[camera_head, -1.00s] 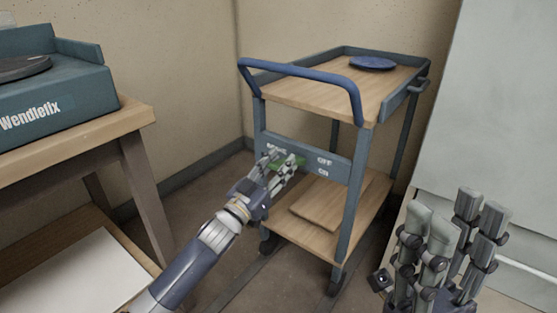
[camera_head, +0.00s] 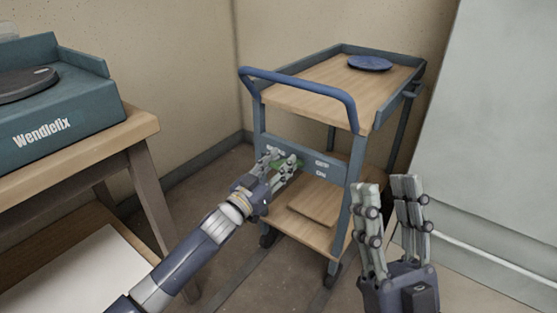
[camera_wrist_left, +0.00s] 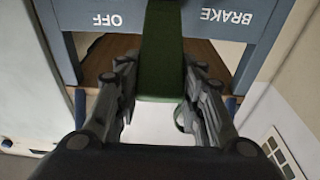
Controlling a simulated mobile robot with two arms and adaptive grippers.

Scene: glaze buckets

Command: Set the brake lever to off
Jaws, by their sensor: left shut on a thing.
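The green brake lever (camera_head: 289,161) is on the blue-grey end panel (camera_head: 335,170) of the cart. In the left wrist view the lever (camera_wrist_left: 160,60) runs between the fingers, beside upside-down lettering "OFF" and "BRAKE" on the panel. My left gripper (camera_head: 282,162) is shut on the lever, and its fingers partly hide it in the head view. In the left wrist view the gripper (camera_wrist_left: 159,85) has a finger on each side of the lever. My right gripper (camera_head: 388,186) is open and empty, right of the cart's near leg.
The cart (camera_head: 300,95) has a blue push handle (camera_head: 300,72) above the panel and a blue plate (camera_head: 370,63) on top. A board (camera_head: 315,203) lies on its lower shelf. A wooden table (camera_head: 90,150) with a teal Wendlefix device (camera_head: 50,105) stands left. A pale panel (camera_head: 480,120) leans at right.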

